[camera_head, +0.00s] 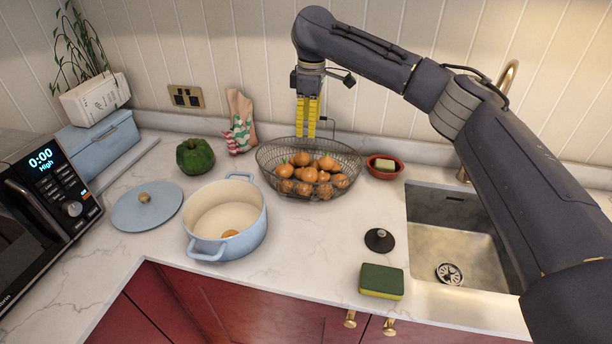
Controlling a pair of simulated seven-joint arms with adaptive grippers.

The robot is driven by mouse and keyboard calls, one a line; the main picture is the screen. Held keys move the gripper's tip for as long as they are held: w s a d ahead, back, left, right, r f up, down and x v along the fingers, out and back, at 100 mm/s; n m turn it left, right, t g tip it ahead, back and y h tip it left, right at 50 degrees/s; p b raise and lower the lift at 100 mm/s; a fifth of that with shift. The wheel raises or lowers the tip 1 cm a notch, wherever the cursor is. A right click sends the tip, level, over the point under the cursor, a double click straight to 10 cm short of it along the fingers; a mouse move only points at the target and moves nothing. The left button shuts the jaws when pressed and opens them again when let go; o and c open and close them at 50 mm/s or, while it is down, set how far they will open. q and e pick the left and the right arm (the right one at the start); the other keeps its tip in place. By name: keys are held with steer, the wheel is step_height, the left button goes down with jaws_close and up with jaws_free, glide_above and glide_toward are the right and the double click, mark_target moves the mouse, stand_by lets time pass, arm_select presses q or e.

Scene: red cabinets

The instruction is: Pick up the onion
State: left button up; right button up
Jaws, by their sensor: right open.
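Several brown-orange onions (309,174) lie piled in a dark wire basket (268,155) near the back of the counter. My right gripper (307,136), with yellow fingers pointing down, is over the basket's back part. Its jaws are open and nothing shows between them. How far the fingertips are above the onions is hard to tell. One round orange-brown item, onion-like, lies at the bottom of a light blue pot (226,221). My left gripper does not show.
A blue lid (147,205), a green pepper (195,156) and a microwave (40,200) are at the left. A red dish (384,167), a black lid (379,240), a sponge (381,281) and the sink (450,235) are at the right. Counter in front of the basket is clear.

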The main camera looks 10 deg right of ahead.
glide_toward(310, 174)
steer(key=f, duration=0.2)
steer(key=w+f, duration=0.1)
steer(key=f, duration=0.2)
steer(key=shift+w+d+f, duration=0.1)
steer(key=shift+w+d, duration=0.05)
steer(key=shift+w+a+f, duration=0.1)
steer(key=shift+a+f, duration=0.05)
steer(key=shift+f, duration=1.3)
steer(key=shift+w+a+f, duration=0.1)
steer(key=shift+f, duration=1.4)
steer(key=c, duration=1.1)
steer(key=shift+o, duration=0.2)
